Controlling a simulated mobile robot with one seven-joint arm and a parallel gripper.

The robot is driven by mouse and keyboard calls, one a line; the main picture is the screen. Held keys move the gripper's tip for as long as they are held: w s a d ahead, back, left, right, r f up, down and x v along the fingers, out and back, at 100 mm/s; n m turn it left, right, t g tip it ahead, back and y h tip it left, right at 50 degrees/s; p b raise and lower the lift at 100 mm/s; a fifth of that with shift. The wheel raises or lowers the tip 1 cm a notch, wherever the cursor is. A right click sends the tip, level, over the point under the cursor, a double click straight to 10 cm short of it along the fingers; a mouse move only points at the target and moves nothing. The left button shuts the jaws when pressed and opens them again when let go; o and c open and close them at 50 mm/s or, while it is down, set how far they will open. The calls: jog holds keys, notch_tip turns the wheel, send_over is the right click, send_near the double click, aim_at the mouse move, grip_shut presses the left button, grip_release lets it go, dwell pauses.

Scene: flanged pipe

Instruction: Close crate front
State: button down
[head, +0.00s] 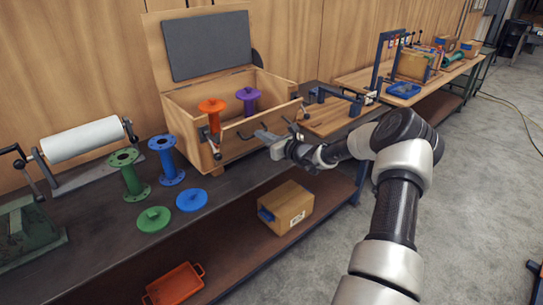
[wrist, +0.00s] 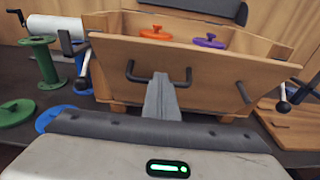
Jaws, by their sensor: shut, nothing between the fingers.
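The wooden crate (head: 186,97) stands on the dark workbench, its lid (head: 207,46) raised at the back. Its front panel (head: 232,147) is partly open: the top edge leans outward, toward me. In the wrist view the front panel (wrist: 219,92) carries a dark bar handle (wrist: 131,73). Dark-knobbed latches (head: 216,152) hang at both ends of the panel. My gripper (head: 264,136) is in front of the panel, shut and empty. In the wrist view its fingertips (wrist: 162,78) cover the middle of the handle; whether they touch it is unclear.
An orange flanged pipe (head: 212,107) and a purple one (head: 248,95) stand inside the crate. Green (head: 130,178) and blue (head: 167,160) flanged pipes and two discs (head: 154,218) are left of it. A wooden board (head: 330,117) lies right. A cardboard box (head: 287,206) is below.

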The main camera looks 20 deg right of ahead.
aim_at(253, 118)
jog(key=w+r, duration=0.1)
jog(key=w, duration=0.1)
jog(key=w+a+r+b, duration=0.1)
jog(key=w+r, duration=0.1)
jog(key=w, duration=0.1)
jog(key=w+a+r+b, duration=0.1)
jog(key=w, duration=0.2)
jog(key=shift+a+r, duration=0.15)
jog(key=shift+a, duration=0.05)
dwell(0.3)
